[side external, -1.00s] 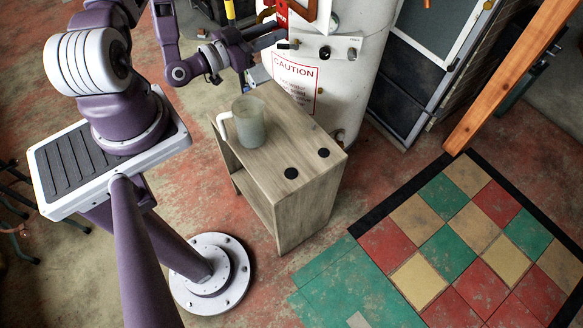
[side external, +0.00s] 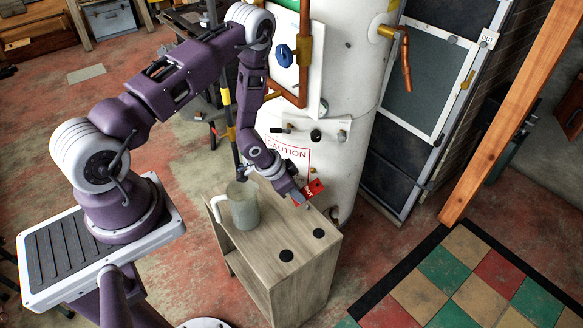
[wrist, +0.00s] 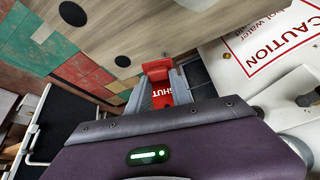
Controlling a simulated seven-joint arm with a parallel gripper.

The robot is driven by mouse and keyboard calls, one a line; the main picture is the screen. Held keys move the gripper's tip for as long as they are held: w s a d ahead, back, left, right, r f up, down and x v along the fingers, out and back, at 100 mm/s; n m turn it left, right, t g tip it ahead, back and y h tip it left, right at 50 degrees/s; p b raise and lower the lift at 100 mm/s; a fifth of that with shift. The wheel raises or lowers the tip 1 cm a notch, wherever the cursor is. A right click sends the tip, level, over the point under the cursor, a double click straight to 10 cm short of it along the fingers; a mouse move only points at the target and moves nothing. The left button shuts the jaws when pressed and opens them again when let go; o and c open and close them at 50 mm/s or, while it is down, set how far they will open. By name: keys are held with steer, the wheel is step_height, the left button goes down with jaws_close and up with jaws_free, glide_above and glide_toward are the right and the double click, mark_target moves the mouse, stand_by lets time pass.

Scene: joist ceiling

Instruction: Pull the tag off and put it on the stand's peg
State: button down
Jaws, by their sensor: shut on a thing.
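The red tag (side external: 315,188) with white lettering is off the pipework. It is between the fingers of my gripper (side external: 303,195), which is shut on it above the right back part of the wooden cabinet (side external: 275,225), near the white tank. In the wrist view the tag (wrist: 157,75) shows between the two grey fingers (wrist: 158,92), with "SHUT" partly readable. I cannot make out a stand with a peg.
The white tank (side external: 345,100) with copper pipes (side external: 304,60) and a blue valve handle (side external: 283,55) rises behind. The cabinet's front top is clear apart from the discs.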

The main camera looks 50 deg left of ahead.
steer(key=shift+a+f+n+g+y, duration=0.1)
steer(key=shift+f+n+g+y, duration=0.15)
steer(key=shift+g, duration=0.35)
steer(key=shift+f+n+g+y, duration=0.1)
steer(key=shift+n+g+y, duration=0.2)
steer(key=shift+g, duration=0.3)
steer(key=shift+s+r+n+g, duration=0.3)
steer(key=shift+n+g, duration=0.35)
steer(key=shift+g, duration=0.25)
steer(key=shift+s+r+n+g, duration=0.3)
steer(key=shift+r+g, duration=0.1)
steer(key=shift+g, duration=0.1)
steer(key=shift+f, duration=2.75)
steer(key=shift+f, duration=0.15)
steer(key=shift+f, duration=0.65)
